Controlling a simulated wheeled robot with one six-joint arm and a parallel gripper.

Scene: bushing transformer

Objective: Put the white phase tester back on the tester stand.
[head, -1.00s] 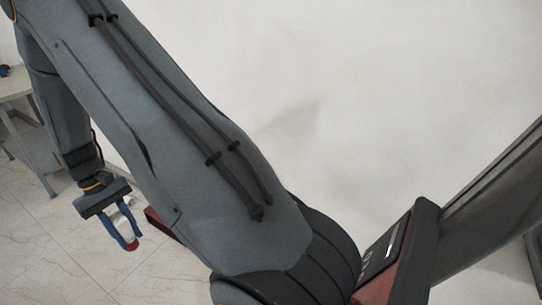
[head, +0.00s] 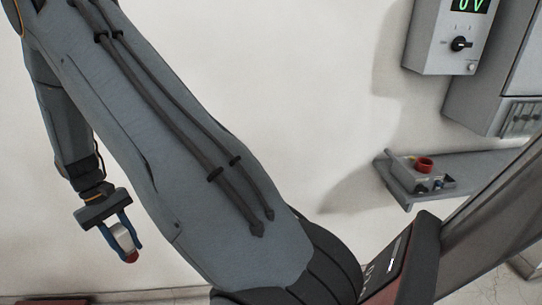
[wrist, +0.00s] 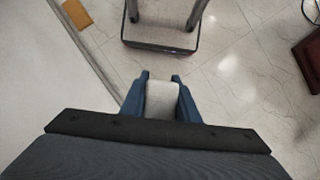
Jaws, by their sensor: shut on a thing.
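My gripper (head: 122,240) hangs at the lower left of the head view, its blue fingers shut on the white phase tester (head: 122,236). A red end shows at the bottom of the tester. In the wrist view the white tester (wrist: 162,100) sits between both blue fingers, clear of other things. I cannot tell for sure which thing is the tester stand. A grey box with a red round top (head: 424,166) stands on the wall shelf at right, apart from my gripper.
The grey wall shelf (head: 490,166) juts out at right. Above it hang a grey panel with a green display and knob (head: 460,44) and a larger grey cabinet (head: 500,95). The wrist view shows a dark-edged base with two posts (wrist: 160,38) on the tiled floor.

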